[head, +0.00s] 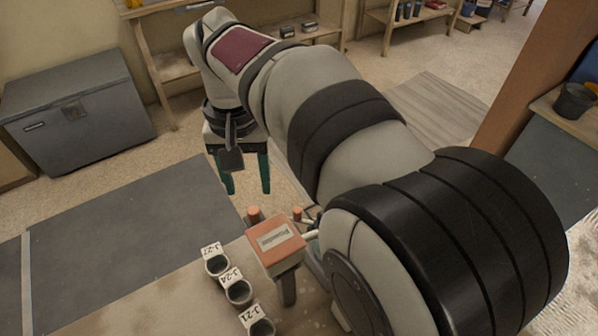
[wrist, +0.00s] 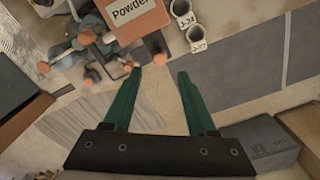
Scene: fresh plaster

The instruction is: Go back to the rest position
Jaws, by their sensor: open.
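My gripper (head: 246,188) hangs from my raised arm in the head view, beyond the far edge of the work table. Its two teal fingers point down and stand apart with nothing between them. In the wrist view my gripper (wrist: 160,72) is also open and empty, with the table below and beyond its tips. It touches nothing that I can see. No rest position is marked in either view.
An orange box with a "Powder" label (head: 275,240) stands near my arm. Small labelled cups (head: 238,291) line the table beside it. A dark grey panel (head: 140,230) lies left. A grey chest (head: 75,110) and wooden shelves (head: 170,68) stand behind.

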